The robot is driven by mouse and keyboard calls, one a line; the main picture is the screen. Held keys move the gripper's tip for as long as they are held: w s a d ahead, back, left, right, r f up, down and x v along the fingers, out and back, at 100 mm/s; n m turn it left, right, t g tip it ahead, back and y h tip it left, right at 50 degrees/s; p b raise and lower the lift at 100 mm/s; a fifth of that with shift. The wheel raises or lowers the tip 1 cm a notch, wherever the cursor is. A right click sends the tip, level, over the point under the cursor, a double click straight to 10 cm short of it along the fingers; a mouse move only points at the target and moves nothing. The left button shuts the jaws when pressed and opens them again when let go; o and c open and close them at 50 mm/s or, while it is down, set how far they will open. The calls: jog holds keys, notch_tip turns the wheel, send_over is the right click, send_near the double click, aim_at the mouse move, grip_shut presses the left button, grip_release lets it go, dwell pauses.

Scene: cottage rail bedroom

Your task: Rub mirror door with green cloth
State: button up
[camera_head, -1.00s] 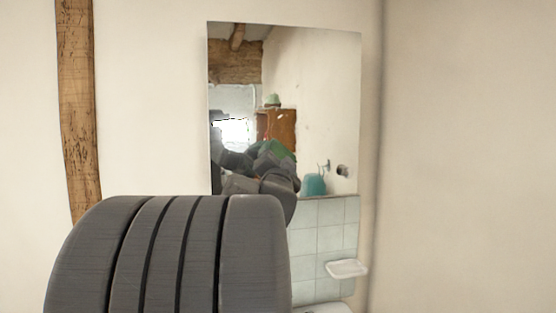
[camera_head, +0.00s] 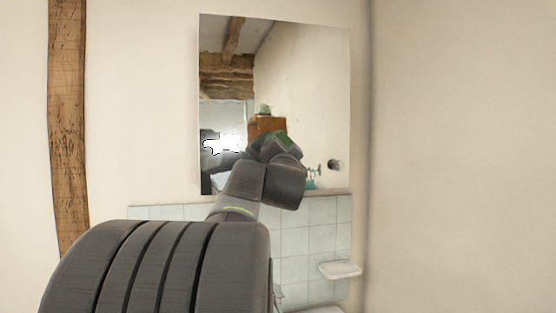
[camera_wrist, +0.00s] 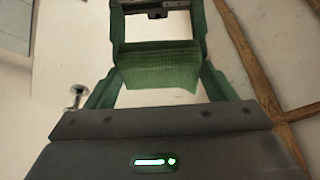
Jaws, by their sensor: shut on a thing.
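The mirror door (camera_head: 310,85) is a tall rectangular mirror on the cream wall, above pale tiles. It also fills much of the wrist view behind the gripper (camera_wrist: 75,45). My gripper (camera_wrist: 160,60) is shut on the green cloth (camera_wrist: 158,70), a ribbed piece spanning between its green fingers. My arm reaches up in front of the mirror's lower part in the head view and hides the cloth's near side. A reflection of the gripper shows just beyond the cloth in the wrist view. I cannot tell whether cloth and mirror touch.
Pale tiles (camera_head: 310,235) run below the mirror, with a small white soap dish (camera_head: 340,270) at lower right. A timber post (camera_head: 68,120) stands at left. The wall at right is bare. A tap-like metal fitting (camera_wrist: 75,97) shows in the wrist view.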

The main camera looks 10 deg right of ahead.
aim_at(309, 146)
jog(key=shift+w+d+f+b, duration=0.15)
jog(key=shift+d+b, duration=0.75)
jog(key=shift+b, duration=3)
jog(key=d+b, duration=0.2)
jog(key=b, duration=0.1)
jog(key=shift+b, duration=0.3)
jog(key=shift+d+b, duration=0.8)
jog(key=shift+d, duration=0.25)
jog(key=shift+d+r, duration=0.2)
jog(key=shift+d, duration=0.6)
jog(key=shift+a, duration=0.15)
